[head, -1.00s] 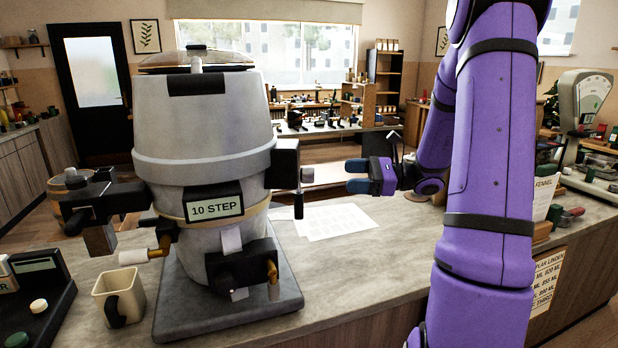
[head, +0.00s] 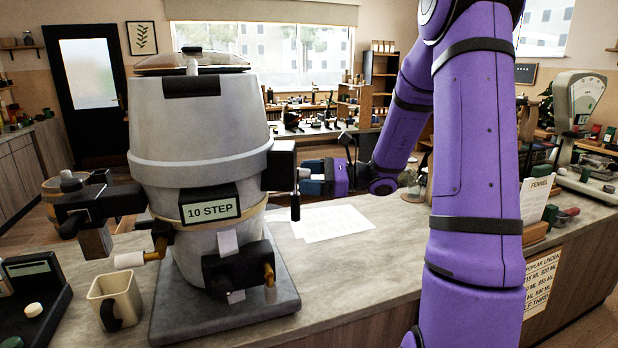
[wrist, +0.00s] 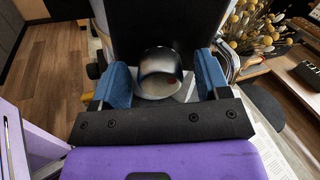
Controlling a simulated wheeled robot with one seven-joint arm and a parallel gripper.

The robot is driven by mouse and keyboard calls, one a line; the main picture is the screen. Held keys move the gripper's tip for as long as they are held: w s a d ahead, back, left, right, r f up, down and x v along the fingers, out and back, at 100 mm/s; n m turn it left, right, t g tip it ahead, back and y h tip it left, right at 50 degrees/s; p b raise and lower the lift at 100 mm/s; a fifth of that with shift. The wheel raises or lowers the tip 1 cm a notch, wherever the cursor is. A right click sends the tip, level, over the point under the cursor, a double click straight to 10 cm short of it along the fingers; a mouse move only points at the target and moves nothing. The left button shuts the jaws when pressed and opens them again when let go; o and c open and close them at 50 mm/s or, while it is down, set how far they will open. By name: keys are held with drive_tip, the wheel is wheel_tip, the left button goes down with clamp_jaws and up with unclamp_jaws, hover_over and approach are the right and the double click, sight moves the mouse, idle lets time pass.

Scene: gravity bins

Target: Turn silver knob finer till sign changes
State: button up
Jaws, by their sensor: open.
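The large grey grinder (head: 200,130) stands on the counter at the left in the head view. Its sign (head: 211,208) reads "10 STEP". The silver knob (wrist: 159,72) is on the dark block at the grinder's right side; it also shows small in the head view (head: 303,173). My gripper (head: 308,178) is at the knob from the right. In the wrist view my gripper (wrist: 162,82) is open, with one blue finger on each side of the knob. Gaps show between the fingers and the knob.
White paper sheets (head: 332,222) lie flat behind and right of the grinder. A scale (head: 578,120) stands at the far right. The counter between grinder and arm is mostly clear.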

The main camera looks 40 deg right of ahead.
drive_tip(key=c, duration=0.9)
drive_tip(key=shift+n, duration=0.9)
drive_tip(key=o, duration=0.9)
drive_tip(key=v, duration=1.1)
